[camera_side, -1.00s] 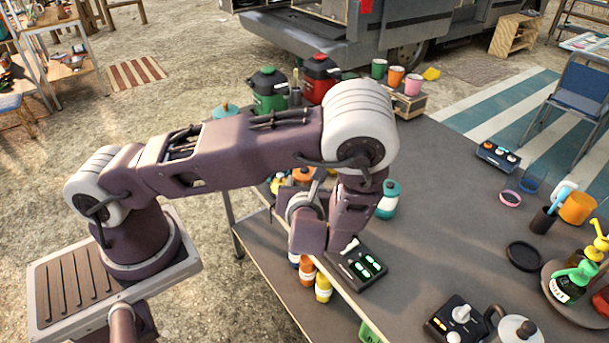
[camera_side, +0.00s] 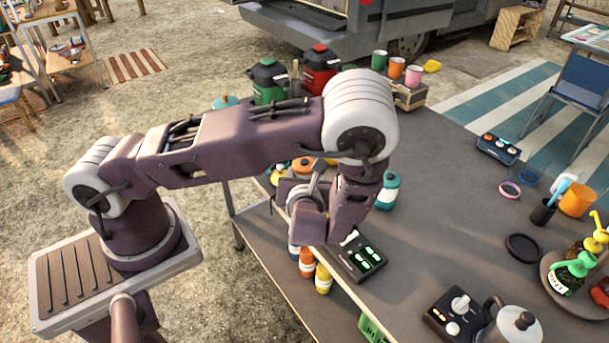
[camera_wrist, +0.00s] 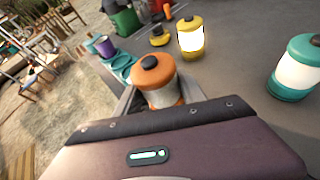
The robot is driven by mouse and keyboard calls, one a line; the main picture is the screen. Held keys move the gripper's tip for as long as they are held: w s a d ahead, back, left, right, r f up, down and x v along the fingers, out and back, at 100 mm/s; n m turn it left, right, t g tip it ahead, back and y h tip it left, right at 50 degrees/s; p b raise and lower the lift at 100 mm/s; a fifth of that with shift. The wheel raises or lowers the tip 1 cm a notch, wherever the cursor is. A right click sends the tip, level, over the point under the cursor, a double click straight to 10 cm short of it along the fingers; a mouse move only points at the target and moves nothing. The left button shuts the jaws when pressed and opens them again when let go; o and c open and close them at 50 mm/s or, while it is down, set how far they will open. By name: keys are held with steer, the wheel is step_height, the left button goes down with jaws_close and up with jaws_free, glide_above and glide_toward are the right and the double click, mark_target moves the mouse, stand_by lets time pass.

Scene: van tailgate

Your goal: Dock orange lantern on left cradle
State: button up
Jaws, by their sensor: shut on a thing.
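The orange lantern (camera_wrist: 158,80) has an orange cap, a black knob and a pale body. In the wrist view it stands upright between the fingers of my gripper (camera_wrist: 155,100), which is shut on it. Its lower part is hidden by my gripper housing. In the side view only part of an orange cap (camera_side: 303,163) shows behind my wrist, and the fingertips are hidden there. I cannot make out the left cradle in either view, nor tell whether the lantern touches the table.
A lit yellow lantern (camera_wrist: 191,40) and a teal lantern (camera_wrist: 297,70) stand nearby on the grey table (camera_side: 450,200). A black box with green displays (camera_side: 360,258) sits at the near edge. Several bottles (camera_side: 307,262) stand below. The table's middle is fairly clear.

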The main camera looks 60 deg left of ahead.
steer(key=shift+f, duration=0.55)
steer(key=o, duration=1.2)
steer(key=v, duration=1.1)
